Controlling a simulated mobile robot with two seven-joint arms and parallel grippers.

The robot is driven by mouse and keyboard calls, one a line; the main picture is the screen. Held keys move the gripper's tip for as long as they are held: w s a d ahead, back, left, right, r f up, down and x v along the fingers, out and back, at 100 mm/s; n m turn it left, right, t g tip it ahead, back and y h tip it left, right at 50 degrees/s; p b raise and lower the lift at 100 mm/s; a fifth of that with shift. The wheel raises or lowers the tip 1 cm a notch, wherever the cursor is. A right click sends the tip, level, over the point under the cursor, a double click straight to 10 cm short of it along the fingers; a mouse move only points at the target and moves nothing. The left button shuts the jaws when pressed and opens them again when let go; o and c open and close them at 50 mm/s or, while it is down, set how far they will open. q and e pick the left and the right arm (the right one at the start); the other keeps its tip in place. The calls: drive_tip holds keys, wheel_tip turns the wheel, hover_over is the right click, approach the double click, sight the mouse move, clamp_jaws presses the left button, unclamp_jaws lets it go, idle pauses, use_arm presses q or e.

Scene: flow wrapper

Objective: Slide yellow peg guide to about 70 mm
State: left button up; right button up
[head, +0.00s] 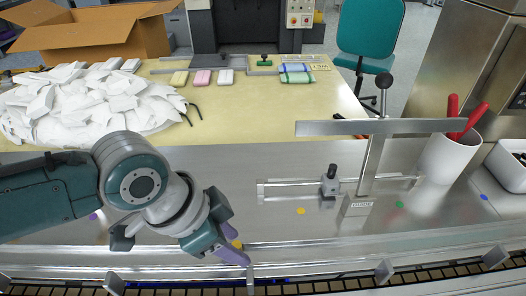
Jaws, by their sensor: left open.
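No guide with a plainly yellow peg shows. A small grey sliding block with a black knob (330,182) stands upright on a clear-edged rail (285,190) in the middle of the steel table. A yellow-orange dot (301,211) lies on the steel in front of the rail, left of the block. My left gripper (233,250) is open, low over the front of the table, left of the block and apart from it. A small yellow patch (237,244) shows beside its fingers, partly hidden; I cannot tell what it is. My right gripper is out of view.
A post with a long crossbar (420,127) and a labelled foot (357,206) stands right of the block. A white cup with red handles (449,158) is farther right. A conveyor (330,286) runs along the front. White packets (90,105) are piled behind my left arm.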

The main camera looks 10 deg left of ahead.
use_arm(q)
drive_tip(key=shift+c, duration=0.2)
clamp_jaws()
idle(1.2)
